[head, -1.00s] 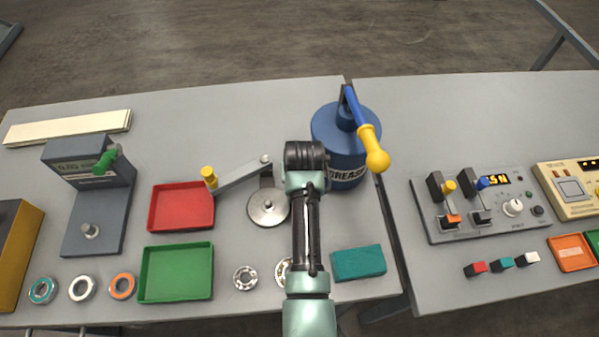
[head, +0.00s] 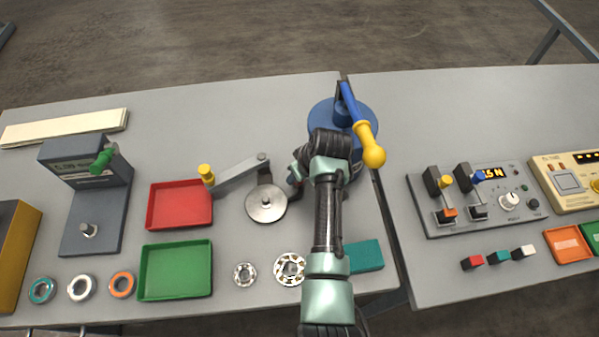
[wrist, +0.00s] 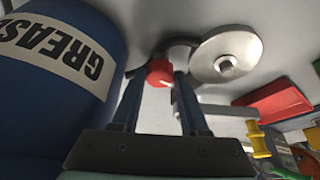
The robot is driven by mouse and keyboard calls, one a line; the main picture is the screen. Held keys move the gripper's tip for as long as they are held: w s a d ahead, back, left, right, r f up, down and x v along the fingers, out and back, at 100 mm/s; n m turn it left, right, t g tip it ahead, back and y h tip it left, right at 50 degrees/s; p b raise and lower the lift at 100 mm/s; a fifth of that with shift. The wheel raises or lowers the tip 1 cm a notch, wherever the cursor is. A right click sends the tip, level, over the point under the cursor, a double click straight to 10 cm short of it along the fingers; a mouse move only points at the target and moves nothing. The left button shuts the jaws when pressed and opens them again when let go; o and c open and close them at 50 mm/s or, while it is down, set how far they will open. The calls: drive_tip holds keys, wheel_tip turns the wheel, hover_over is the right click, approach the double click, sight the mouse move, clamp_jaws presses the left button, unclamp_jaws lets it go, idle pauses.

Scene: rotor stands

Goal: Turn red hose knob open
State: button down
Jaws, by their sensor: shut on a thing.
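The red hose knob (wrist: 159,72) shows in the wrist view beside the blue grease drum, with a pale mark on its face. My gripper (wrist: 158,84) is shut on the knob, one finger on each side of it. In the head view the knob is hidden behind my arm and wrist. The blue grease drum (head: 366,113) stands right behind my wrist in that view. A grey hose-like piece is partly seen behind the knob in the wrist view.
A metal disc (head: 266,204) with a crank arm and yellow handle (head: 206,174) is left of my wrist. The drum's blue lever with yellow grip (head: 373,156) overhangs at right. A red tray (head: 180,206) and teal block (head: 366,256) lie nearby.

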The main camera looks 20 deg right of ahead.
idle(0.3)
drive_tip(key=shift+c, duration=2.1)
unclamp_jaws()
drive_tip(key=shift+r, duration=0.1)
drive_tip(key=a+v, duration=0.1)
drive_tip(key=v, duration=1.1)
drive_tip(key=shift+d+r+b, duration=0.45)
drive_tip(key=shift+d, duration=0.1)
